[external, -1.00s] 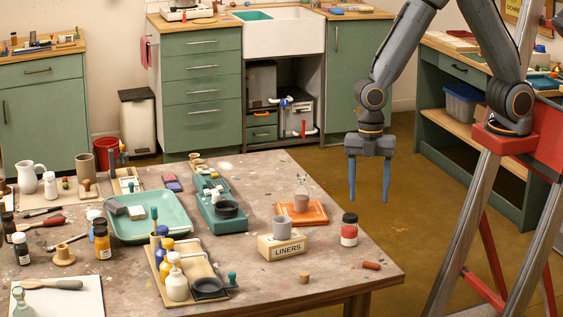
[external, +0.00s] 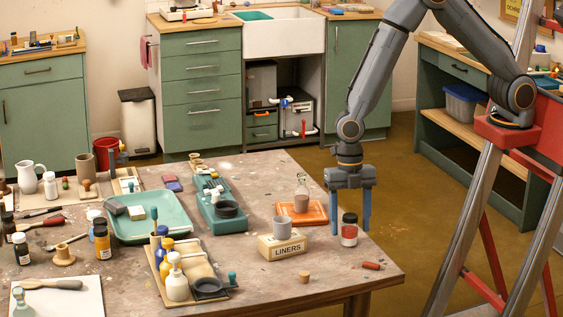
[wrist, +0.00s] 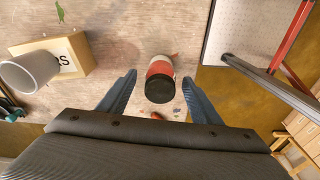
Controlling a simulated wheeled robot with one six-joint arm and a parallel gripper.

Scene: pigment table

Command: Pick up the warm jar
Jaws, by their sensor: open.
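The jar with a red and white band and a black lid (external: 349,232) stands upright near the right edge of the table. It also shows in the wrist view (wrist: 160,68), lid toward me. My gripper (external: 351,231) points down at the jar with both blue fingers apart and empty. In the external view one finger shows on each side of the jar. In the wrist view the jar shows between the open fingers (wrist: 160,77), with gaps on both sides. I cannot tell exactly how far down its sides the fingertips reach.
The LINERS box (external: 282,247) with a grey cup (external: 282,228) stands left of the jar. An orange tray (external: 315,215) holding a small bottle (external: 301,198) lies behind. A red piece (external: 371,266) and a cork (external: 304,277) lie in front. The table edge is close on the right.

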